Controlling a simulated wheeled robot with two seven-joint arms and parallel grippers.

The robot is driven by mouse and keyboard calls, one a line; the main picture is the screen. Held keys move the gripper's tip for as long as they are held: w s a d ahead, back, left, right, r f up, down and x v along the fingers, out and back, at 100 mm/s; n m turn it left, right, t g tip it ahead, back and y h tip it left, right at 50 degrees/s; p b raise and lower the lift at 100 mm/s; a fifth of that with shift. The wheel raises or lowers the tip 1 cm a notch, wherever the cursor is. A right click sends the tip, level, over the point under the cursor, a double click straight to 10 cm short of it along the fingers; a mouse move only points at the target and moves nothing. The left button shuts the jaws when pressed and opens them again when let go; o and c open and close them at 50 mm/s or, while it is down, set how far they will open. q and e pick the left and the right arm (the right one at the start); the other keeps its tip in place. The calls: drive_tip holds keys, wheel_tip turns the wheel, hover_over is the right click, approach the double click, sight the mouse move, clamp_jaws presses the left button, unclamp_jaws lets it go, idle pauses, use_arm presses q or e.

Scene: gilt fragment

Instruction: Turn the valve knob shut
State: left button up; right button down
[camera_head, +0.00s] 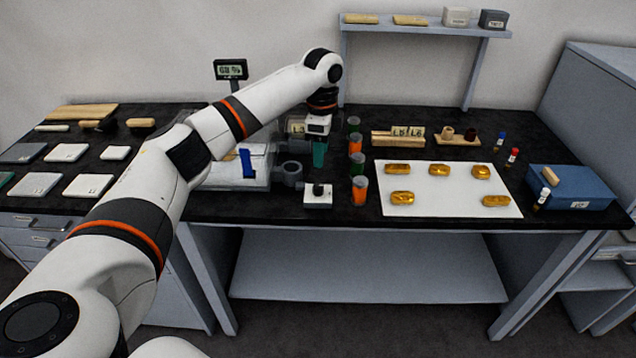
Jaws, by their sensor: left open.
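A small white block with a dark knob (318,189) on top stands near the front edge of the black table; this looks like the valve knob. My left arm reaches in from the left, and its left gripper (319,156) points down above and slightly behind the knob, apart from it. The gripper is open and seems empty; its teal fingers overlap in this view, so the gap between them is hard to see. My right gripper is not in view.
A grey cylindrical part (291,173) stands just left of the knob. Orange-filled jars (359,190) stand close on its right. A white mat (445,203) with several gold pieces and a blue box (575,190) lie further right. A small display (231,69) stands behind.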

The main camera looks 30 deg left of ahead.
sight(318, 185)
use_arm(q)
drive_tip(key=f, duration=0.3)
drive_tip(key=f+p, duration=0.1)
drive_tip(key=f, duration=0.3)
drive_tip(key=a+f, duration=0.1)
drive_tip(key=f, duration=0.2)
drive_tip(key=shift+w+f, duration=0.1)
drive_tip(key=shift+f, duration=0.3)
